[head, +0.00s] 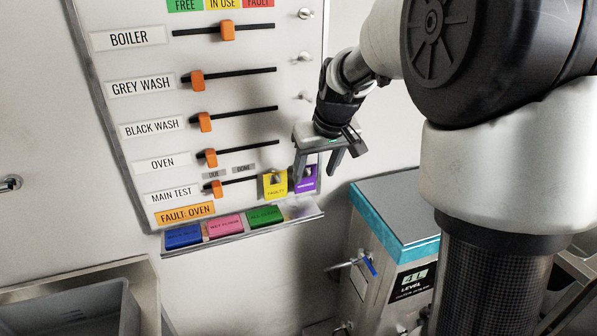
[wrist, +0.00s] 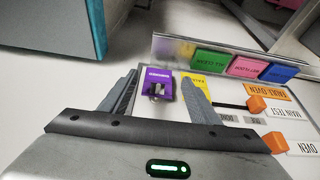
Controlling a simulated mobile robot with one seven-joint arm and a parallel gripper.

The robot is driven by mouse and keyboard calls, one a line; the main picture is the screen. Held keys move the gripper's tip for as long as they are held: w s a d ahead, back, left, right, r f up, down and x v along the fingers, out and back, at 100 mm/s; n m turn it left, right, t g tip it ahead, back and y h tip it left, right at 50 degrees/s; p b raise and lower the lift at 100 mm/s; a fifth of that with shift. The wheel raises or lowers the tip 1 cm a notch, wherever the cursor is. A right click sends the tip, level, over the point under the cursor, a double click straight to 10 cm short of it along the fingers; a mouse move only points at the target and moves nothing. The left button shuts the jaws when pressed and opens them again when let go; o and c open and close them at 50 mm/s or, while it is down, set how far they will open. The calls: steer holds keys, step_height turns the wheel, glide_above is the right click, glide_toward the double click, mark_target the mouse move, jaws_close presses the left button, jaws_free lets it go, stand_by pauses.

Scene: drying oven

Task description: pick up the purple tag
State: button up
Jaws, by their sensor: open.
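The purple tag (head: 307,179) hangs at the lower right corner of the white status board, right of a yellow tag (head: 275,185). In the head view my gripper (head: 316,176) is in front of it and covers part of it. In the wrist view the purple tag (wrist: 158,86) shows between the two open fingers of my gripper (wrist: 163,85), with a small metal hook or clip on it. The fingers look apart from the tag. The yellow tag (wrist: 199,84) is partly hidden behind one finger.
A ledge (head: 308,212) below holds blue (head: 184,236), pink (head: 225,226) and green (head: 264,216) tags. Orange sliders, such as the main test one (head: 217,188), are to the left. A metal unit with a teal edge (head: 390,226) stands below right. A grey bin (head: 75,309) is at lower left.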

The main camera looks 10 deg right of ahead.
mark_target(307, 170)
steer(key=w, duration=0.3)
steer(key=w+a, duration=0.1)
steer(key=shift+w+f, duration=0.25)
steer(key=shift+w, duration=0.1)
steer(key=shift+w+f, duration=0.1)
steer(key=shift+f, duration=0.25)
steer(key=c, duration=1.1)
